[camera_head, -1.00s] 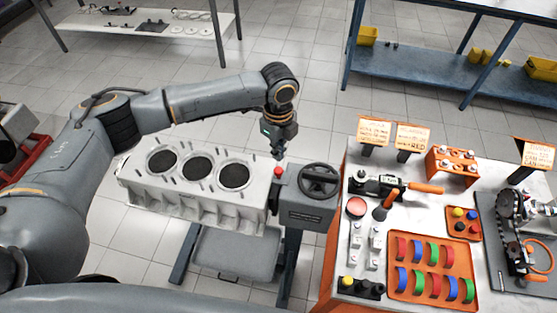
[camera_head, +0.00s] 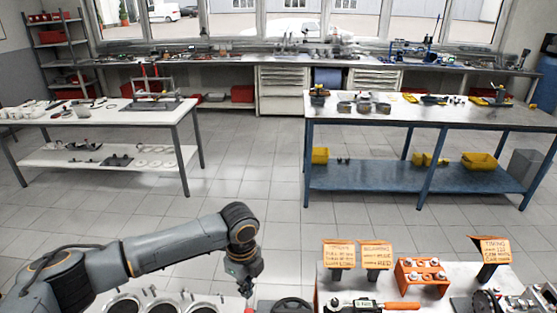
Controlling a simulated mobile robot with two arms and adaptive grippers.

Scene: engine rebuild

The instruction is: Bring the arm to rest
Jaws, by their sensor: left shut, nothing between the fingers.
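My left arm (camera_head: 165,257) reaches in from the lower left and bends down at its wrist. My left gripper (camera_head: 249,289) points down, dark and small, at the right end of the engine block (camera_head: 160,304). It is shut and empty. It is close to a red knob (camera_head: 247,308) by the block, and I cannot tell the gap. Only the block's top with its round bores shows at the bottom edge. My right gripper is not in view.
A parts cart (camera_head: 455,298) with note cards (camera_head: 376,256) and an orange holder (camera_head: 422,277) stands at the lower right. A handwheel (camera_head: 293,305) is partly cut off. A white table (camera_head: 105,115) and a blue-legged bench (camera_head: 420,112) stand farther back, with clear tiled floor between.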

